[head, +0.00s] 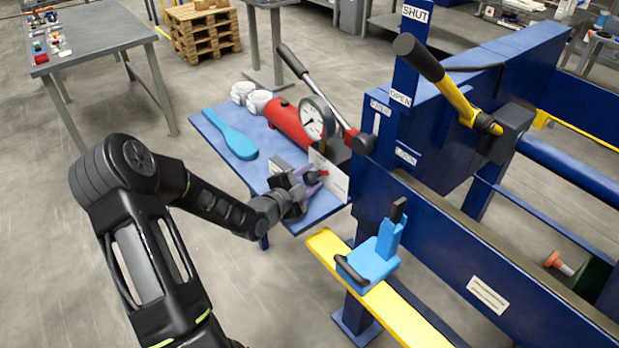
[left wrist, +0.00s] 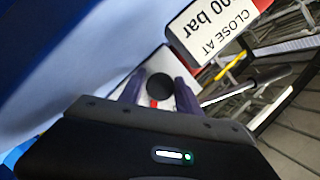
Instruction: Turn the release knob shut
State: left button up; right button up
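The release knob (head: 312,177) is a small black knob with a red mark beside it, on a white plate (head: 337,184) at the front of the red hand pump (head: 289,122). My left gripper (head: 306,181) is at the knob, its fingers spread. In the left wrist view the round knob (left wrist: 160,88) shows between the two purple-grey fingers (left wrist: 158,85), with the red mark below it. The fingers look open on either side; contact is not clear. My right gripper is in neither view.
The pump's gauge (head: 315,118) and long lever (head: 312,85) rise close by the gripper. The blue press frame (head: 440,215) stands to the right.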

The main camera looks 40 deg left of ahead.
pick_arm(q)
grip_shut()
jog(key=shift+n, duration=0.3)
dwell(0.3)
jog(key=shift+r+n+g+h+p, duration=0.1)
jog(key=shift+n+g+h+p, duration=0.3)
jog(key=shift+n+p, duration=0.35)
jog(key=shift+r+n+h+p, duration=0.1)
jog(key=shift+n+h+p, duration=0.3)
jog(key=shift+n+p, duration=0.2)
jog(key=n+g+h+p, duration=0.1)
jog(key=n+p, duration=0.1)
jog(key=p, duration=0.2)
jog(key=shift+h, duration=0.3)
jog(key=shift+f+n+g+h+p, duration=0.25)
jog(key=shift+n+h+p, duration=0.45)
jog(key=shift+n+p, duration=0.5)
